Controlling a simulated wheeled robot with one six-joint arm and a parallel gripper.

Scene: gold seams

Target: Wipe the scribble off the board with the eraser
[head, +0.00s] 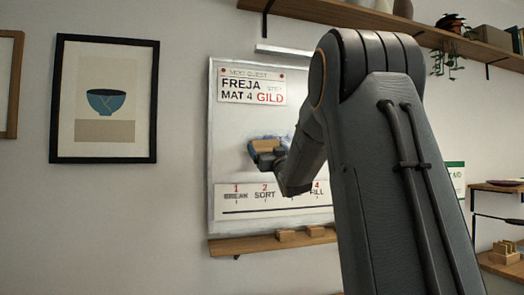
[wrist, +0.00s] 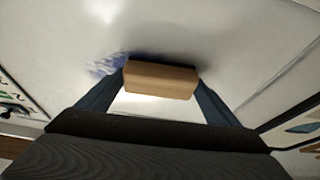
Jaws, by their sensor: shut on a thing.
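The board (head: 225,160) is a white panel on the wall, with printed text at its top and a numbered strip near its bottom. My gripper (head: 268,150) is at the middle of the board, shut on the wooden-backed eraser (head: 265,145). In the wrist view the eraser (wrist: 160,79) sits between my two fingers, its far side against or very close to the board; contact is hard to tell. Blue scribble (wrist: 103,66) shows left of the eraser in the wrist view.
A wooden ledge (head: 255,243) below the board holds small wooden blocks (head: 287,236). A framed bowl picture (head: 104,99) hangs to the left. A shelf (head: 400,22) with a plant runs above. My arm covers the board's right side.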

